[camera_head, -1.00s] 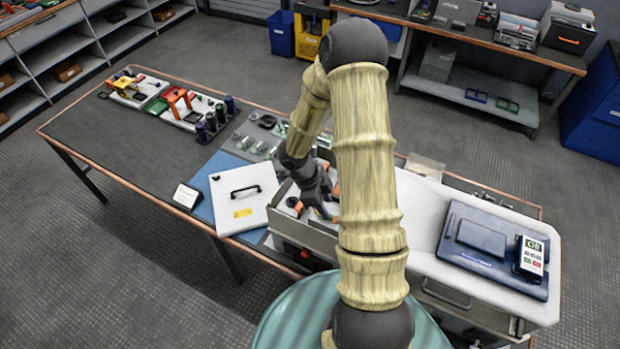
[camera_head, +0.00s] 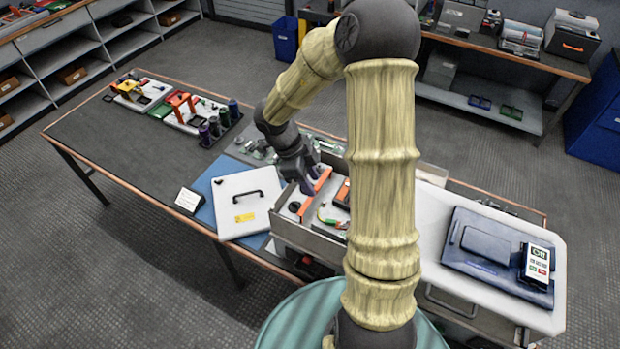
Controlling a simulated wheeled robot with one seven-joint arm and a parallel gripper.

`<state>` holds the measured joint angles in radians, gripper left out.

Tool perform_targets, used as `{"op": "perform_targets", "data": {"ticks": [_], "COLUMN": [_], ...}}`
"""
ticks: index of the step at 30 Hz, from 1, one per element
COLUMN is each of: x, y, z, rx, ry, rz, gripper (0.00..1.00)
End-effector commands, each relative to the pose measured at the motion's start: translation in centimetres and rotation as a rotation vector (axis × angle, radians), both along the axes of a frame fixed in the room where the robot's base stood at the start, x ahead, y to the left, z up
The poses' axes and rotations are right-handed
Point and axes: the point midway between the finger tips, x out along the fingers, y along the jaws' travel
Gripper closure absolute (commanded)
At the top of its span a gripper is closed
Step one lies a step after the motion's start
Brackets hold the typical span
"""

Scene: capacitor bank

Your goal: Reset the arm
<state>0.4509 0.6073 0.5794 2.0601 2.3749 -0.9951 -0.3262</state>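My gripper (camera_head: 303,184) is dark grey and hangs over the back left part of an open metal box (camera_head: 305,237). Inside the box are orange bars (camera_head: 310,195), a round black part and coloured wires (camera_head: 328,216). My arm crosses in front of the box's right side and hides it. The fingertips are small and dark against the box, so I cannot tell whether they are open or whether they touch anything.
A white lid (camera_head: 247,203) with a black handle lies on a blue mat (camera_head: 207,187) left of the box. Trays of parts (camera_head: 185,113) stand farther left. A white case (camera_head: 440,225) carrying a dark blue device is on the right. The table's left end (camera_head: 95,128) is clear.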

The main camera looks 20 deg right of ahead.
Motion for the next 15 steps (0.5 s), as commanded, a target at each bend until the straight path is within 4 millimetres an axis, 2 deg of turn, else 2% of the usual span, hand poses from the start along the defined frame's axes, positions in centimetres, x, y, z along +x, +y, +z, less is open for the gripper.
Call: {"op": "perform_targets", "data": {"ticks": [10,15], "x": [0.2,2.1], "y": [-0.2,-1.2], "z": [0.0,0.1], "rx": [-0.01,-0.068], "ry": [-0.015,-0.118], "rz": [0.017,0.142], "gripper": [0.62,0.62]}}
